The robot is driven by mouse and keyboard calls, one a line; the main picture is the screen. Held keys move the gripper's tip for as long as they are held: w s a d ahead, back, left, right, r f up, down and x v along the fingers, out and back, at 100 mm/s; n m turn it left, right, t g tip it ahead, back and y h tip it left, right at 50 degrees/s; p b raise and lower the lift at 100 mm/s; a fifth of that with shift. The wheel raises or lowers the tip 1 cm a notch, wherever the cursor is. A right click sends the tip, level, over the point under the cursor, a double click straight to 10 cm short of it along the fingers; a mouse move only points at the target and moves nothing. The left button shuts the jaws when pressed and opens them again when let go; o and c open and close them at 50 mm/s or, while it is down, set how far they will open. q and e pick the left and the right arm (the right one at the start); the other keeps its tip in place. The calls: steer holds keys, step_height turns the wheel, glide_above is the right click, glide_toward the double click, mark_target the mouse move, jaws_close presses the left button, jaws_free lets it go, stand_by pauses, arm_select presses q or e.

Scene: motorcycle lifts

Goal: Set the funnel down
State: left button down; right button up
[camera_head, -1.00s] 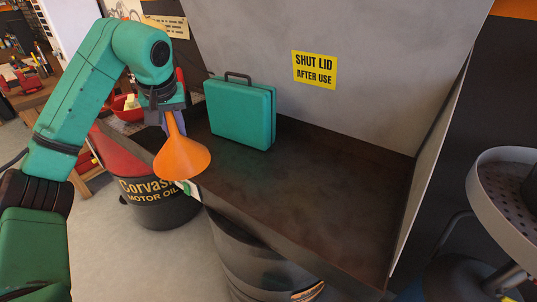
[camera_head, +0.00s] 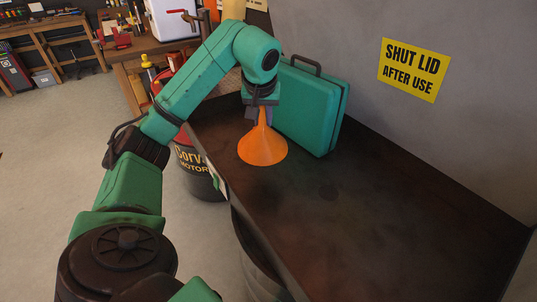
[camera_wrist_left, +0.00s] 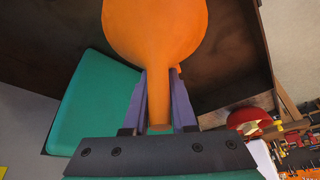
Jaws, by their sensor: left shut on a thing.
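The orange funnel (camera_head: 262,149) has its wide mouth down and its narrow spout up. It is over the left part of the dark bench top (camera_head: 340,205), in front of the teal case; I cannot tell whether its rim touches the surface. My left gripper (camera_head: 261,116) is shut on the spout from above. In the left wrist view, the two fingers of my left gripper (camera_wrist_left: 160,95) flank the spout of the funnel (camera_wrist_left: 158,25). My right gripper is not in view.
The teal case (camera_head: 314,108) stands upright against the back, close beside the funnel. A yellow sign (camera_head: 414,69) is on the grey panel. A motor oil drum (camera_head: 197,172) stands left of the bench. The bench top to the right is clear.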

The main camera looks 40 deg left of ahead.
mark_target(263, 131)
arm_select(q)
step_height(263, 131, down, 11)
steer(key=shift+w+r, duration=0.1)
steer(key=shift+w+f, duration=0.15)
steer(key=shift+f, duration=0.05)
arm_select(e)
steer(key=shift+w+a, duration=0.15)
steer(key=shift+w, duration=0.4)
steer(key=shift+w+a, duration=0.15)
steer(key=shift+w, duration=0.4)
arm_select(q)
steer(key=c, duration=0.7)
jaws_free()
steer(key=shift+r, duration=0.1)
steer(key=v, duration=1.2)
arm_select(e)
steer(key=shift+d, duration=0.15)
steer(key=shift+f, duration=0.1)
